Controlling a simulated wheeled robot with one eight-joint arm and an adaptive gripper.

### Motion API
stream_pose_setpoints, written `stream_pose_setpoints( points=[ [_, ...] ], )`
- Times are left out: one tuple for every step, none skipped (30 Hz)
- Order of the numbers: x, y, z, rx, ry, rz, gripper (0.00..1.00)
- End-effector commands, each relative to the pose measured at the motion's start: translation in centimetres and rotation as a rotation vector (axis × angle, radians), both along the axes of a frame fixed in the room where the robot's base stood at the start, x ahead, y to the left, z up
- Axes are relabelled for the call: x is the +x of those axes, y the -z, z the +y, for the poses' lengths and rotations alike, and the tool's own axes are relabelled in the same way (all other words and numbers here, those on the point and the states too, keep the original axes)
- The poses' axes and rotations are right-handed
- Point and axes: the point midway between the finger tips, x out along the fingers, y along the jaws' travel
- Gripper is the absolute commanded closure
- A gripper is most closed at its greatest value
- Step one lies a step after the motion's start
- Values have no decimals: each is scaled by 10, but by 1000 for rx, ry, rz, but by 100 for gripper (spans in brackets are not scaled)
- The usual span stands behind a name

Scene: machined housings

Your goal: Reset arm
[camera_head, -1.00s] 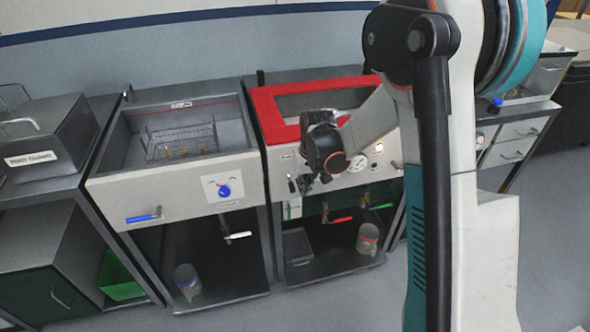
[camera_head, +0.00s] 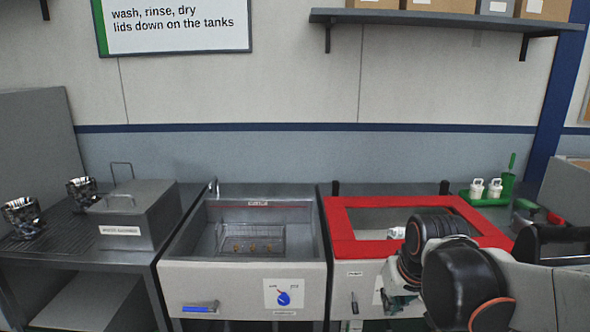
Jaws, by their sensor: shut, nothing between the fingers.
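My gripper (camera_head: 393,298) is low at the right of the middle, in front of the white front panel of the red-framed tank (camera_head: 340,222). It is shut and holds nothing. My dark wrist and arm links fold in front of the tank's right side and hide part of its rim and panel. The fingertips are small and partly hidden by my arm.
Left of the red-framed tank stands an open grey tank (camera_head: 180,240) with a wire basket (camera_head: 272,240) holding small brass parts. A lidded metal box (camera_head: 150,215) and two shiny housings (camera_head: 22,215) stand farther left. A green tray (camera_head: 475,200) with white bottles is back right.

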Motion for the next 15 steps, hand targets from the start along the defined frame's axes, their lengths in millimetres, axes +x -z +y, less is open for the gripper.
stream_pose_setpoints(
  points=[
    [-14,-6,0,-2,0,-15,100],
    [-21,-10,1,-3,1,-24,100],
    [-30,-14,1,-5,1,-38,100],
    [-37,-16,1,-6,2,-47,100],
    [-44,-19,1,-7,2,-56,100],
    [-53,-22,1,-9,3,-70,100],
    [-60,-23,1,-10,3,-79,100],
    [-66,-25,1,-11,3,-88,100],
    [-75,-27,1,-13,4,-102,100],
    [-82,-27,1,-14,5,-110,100],
    [-88,-28,1,-15,4,-120,100],
    [-96,-29,1,-16,5,-133,100],
    [-102,-29,1,-17,5,-141,100],
    [-108,-29,1,-18,5,-150,100],
    [-114,-29,1,-20,5,-162,100]
  ],
)
